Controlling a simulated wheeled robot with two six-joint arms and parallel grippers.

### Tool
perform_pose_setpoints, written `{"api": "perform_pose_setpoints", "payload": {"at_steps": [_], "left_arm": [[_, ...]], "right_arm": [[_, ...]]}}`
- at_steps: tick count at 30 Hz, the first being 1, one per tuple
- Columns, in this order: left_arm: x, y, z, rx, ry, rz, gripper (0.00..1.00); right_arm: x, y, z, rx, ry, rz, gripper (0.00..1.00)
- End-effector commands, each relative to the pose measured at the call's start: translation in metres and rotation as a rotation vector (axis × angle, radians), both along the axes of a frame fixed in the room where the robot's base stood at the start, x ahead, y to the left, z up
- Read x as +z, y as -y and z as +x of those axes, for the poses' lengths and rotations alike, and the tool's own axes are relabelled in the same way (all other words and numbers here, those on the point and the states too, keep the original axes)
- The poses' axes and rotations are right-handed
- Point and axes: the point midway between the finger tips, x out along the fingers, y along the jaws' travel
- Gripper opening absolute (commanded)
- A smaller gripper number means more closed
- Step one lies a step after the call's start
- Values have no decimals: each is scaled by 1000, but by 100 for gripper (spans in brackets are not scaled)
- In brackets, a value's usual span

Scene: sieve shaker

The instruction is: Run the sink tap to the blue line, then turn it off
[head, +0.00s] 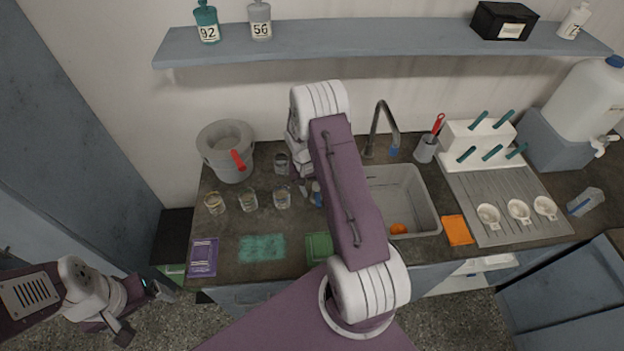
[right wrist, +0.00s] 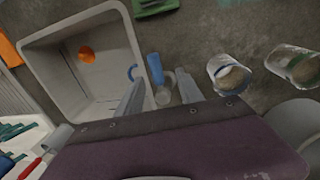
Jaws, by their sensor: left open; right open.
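The grey sink (head: 427,205) is set into the dark counter, with an orange round object (head: 398,229) inside. The dark curved tap (head: 378,112) stands behind it, with a blue tip at its spout; no water stream shows. A clear container with a blue mark (head: 586,202) lies at the far right; I cannot tell whether this is the blue line. My right gripper (right wrist: 160,80) is open, pointing down left of the sink. My left gripper (head: 140,312) is open, off the counter's front left.
Several glasses (head: 248,200) and a grey bucket (head: 212,165) stand at the left. A red-handled brush holder (head: 425,150), white rack (head: 470,133) and drainboard (head: 485,190) are right of the tap. An orange cloth (head: 457,230) lies beside the sink. My right arm hides part of the sink.

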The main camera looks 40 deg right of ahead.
Motion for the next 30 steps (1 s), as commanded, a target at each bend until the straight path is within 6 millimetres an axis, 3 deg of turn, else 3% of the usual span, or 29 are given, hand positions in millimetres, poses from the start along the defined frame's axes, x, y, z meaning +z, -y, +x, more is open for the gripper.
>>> {"api": "perform_pose_setpoints", "payload": {"at_steps": [6, 16, 21, 30], "left_arm": [[8, 0, 0, 0, 0, 0, 86], [8, 0, 0, 0, 0, 0, 86], [8, 0, 0, 0, 0, 0, 86], [8, 0, 0, 0, 0, 0, 86]], "right_arm": [[-29, 5, -3, -1, -2, 1, 44], [-36, 5, -3, 0, 0, 0, 44], [-36, 5, -3, 0, 0, 0, 0], [-35, 5, -3, 0, 0, 0, 0]]}}
